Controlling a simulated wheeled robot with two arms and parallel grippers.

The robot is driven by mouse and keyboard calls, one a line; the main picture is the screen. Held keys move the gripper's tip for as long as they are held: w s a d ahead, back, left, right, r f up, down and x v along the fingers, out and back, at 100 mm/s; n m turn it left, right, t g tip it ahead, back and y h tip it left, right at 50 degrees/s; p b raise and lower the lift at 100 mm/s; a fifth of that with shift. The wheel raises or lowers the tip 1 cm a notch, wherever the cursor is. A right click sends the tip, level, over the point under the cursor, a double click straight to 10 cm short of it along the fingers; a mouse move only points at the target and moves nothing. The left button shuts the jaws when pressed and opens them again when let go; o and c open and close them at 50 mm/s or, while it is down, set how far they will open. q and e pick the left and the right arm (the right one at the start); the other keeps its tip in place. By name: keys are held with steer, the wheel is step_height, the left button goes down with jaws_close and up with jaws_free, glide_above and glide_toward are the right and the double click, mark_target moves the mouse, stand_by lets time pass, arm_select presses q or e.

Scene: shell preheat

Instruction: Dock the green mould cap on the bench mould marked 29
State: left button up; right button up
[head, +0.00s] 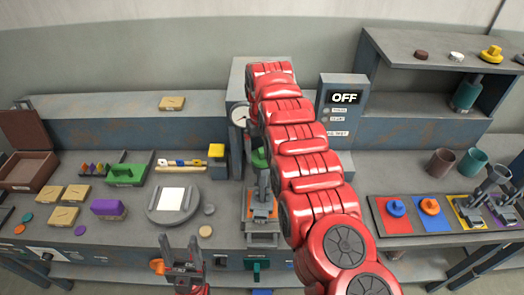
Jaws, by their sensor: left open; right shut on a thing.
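My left gripper (184,258) is open and empty at the bottom of the view, in front of the bench edge. My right arm reaches across the middle of the bench and hides much of it. My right gripper (255,136) shows only as a dark sliver beside that arm. Just below it is a green round piece (259,158), partly hidden, which looks like the green mould cap in its jaws. A grey fixture with an orange part (262,210) stands below it on the bench. No mark 29 can be read, and contact below the cap cannot be seen.
A round grey plate (173,203), a green tray (127,174) and a purple block (108,208) are at left. Blue (396,207) and orange (430,206) knobbed pieces sit on mats at right.

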mark_target(262, 149)
steer(key=shift+f+b, duration=0.4)
steer(key=shift+f, duration=0.2)
steer(key=o, duration=1.1)
steer(key=shift+c, duration=0.2)
steer(key=shift+r, duration=0.1)
steer(key=shift+r, duration=1.4)
steer(key=shift+r+p, duration=0.9)
steer(key=shift+r, duration=0.6)
step_height(262, 149, up, 5)
steer(key=p, duration=0.4)
steer(key=shift+r, duration=0.1)
